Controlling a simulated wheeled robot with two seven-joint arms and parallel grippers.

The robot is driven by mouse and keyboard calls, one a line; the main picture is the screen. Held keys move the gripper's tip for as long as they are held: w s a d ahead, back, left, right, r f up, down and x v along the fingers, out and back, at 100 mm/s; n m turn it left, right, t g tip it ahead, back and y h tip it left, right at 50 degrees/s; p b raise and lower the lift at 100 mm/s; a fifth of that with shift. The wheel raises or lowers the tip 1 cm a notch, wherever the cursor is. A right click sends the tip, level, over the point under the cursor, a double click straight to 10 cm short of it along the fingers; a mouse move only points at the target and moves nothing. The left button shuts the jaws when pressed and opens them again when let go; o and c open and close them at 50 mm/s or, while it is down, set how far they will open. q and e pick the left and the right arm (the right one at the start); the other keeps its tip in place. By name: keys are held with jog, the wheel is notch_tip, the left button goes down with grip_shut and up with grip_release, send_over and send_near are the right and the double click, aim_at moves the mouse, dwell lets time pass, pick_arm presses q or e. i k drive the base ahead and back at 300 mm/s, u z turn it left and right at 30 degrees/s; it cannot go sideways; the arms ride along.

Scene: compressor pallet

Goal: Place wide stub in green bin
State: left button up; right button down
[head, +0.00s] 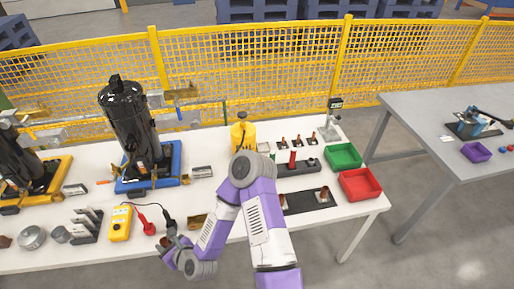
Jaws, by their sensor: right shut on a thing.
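The green bin (344,157) sits at the right end of the white table, open and seemingly empty. My right arm reaches over the table, with its elbow near the middle and its forearm folding back down to the left. My right gripper (169,230) is low at the front of the table, beside the black and red probes. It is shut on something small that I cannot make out. Copper-coloured stubs stand in a black holder (296,206) at the right; I cannot tell which is the wide stub. My left gripper is not in view.
A red bin (360,184) stands in front of the green one. A yellow meter (120,223) lies left of the gripper. A black compressor (130,120) on a blue base and a yellow bottle (243,136) stand behind. A yellow fence (290,90) runs along the back.

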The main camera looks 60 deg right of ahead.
aim_at(342, 160)
jog(key=u, duration=1.85)
jog(key=k, duration=2.4)
jog(key=z, duration=2.15)
jog(key=i, duration=0.5)
jog(key=z, duration=0.1)
